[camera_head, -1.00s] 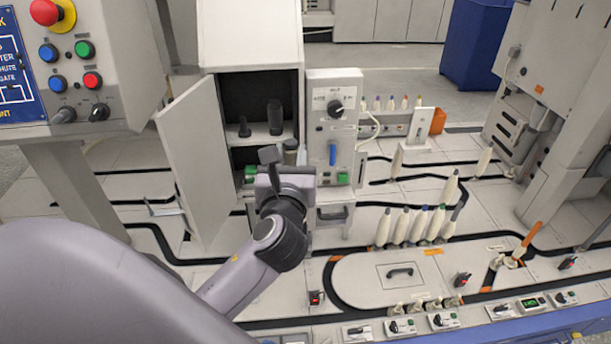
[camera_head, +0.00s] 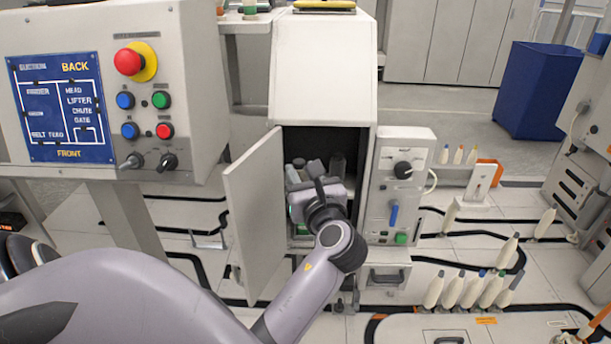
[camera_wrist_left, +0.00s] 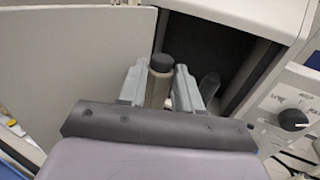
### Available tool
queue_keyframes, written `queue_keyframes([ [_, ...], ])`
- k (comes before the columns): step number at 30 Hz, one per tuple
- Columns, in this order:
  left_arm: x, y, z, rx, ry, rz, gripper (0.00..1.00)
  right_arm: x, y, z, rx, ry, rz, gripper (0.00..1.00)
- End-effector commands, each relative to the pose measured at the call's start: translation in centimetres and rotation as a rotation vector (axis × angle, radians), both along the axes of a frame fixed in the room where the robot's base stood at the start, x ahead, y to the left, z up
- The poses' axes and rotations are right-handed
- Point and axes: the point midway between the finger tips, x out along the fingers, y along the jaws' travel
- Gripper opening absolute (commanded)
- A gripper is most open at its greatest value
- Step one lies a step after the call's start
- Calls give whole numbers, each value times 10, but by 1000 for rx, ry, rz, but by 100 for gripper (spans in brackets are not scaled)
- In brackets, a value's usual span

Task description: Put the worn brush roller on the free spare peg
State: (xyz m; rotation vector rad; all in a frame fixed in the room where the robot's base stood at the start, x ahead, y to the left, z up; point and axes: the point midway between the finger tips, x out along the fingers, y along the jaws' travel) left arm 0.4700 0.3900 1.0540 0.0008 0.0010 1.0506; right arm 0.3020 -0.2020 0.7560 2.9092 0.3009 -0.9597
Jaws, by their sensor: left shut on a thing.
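The worn brush roller, a grey-brown upright cylinder with a dark cap, shows in the left wrist view (camera_wrist_left: 160,82) between the two fingers. My left gripper (camera_head: 306,178) is shut on it, inside the mouth of the open cabinet (camera_head: 322,60). In the wrist view the left gripper's fingers (camera_wrist_left: 160,88) press on both sides of it. A second dark grey cylinder (camera_head: 337,165) stands upright deeper in the cabinet, to the right of the gripper; it also shows in the wrist view (camera_wrist_left: 209,86). The free spare peg cannot be made out; my gripper covers part of the shelf. My right gripper is out of view.
The cabinet door (camera_head: 255,215) stands open close to the left of my gripper. A control box (camera_head: 398,185) with a black knob adjoins the cabinet on the right. A button panel (camera_head: 110,90) is at upper left. Several bobbins (camera_head: 468,290) stand at lower right.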

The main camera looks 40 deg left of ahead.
Motion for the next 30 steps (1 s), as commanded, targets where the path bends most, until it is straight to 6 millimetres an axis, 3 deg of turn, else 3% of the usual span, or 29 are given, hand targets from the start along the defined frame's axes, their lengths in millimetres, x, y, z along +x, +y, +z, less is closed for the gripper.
queue_keyframes([
  [22, 66, 56, 0, 1, -2, 0, 3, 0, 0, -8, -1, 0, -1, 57],
  [30, 90, 77, -3, 1, -3, 0, 3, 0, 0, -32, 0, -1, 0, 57],
])
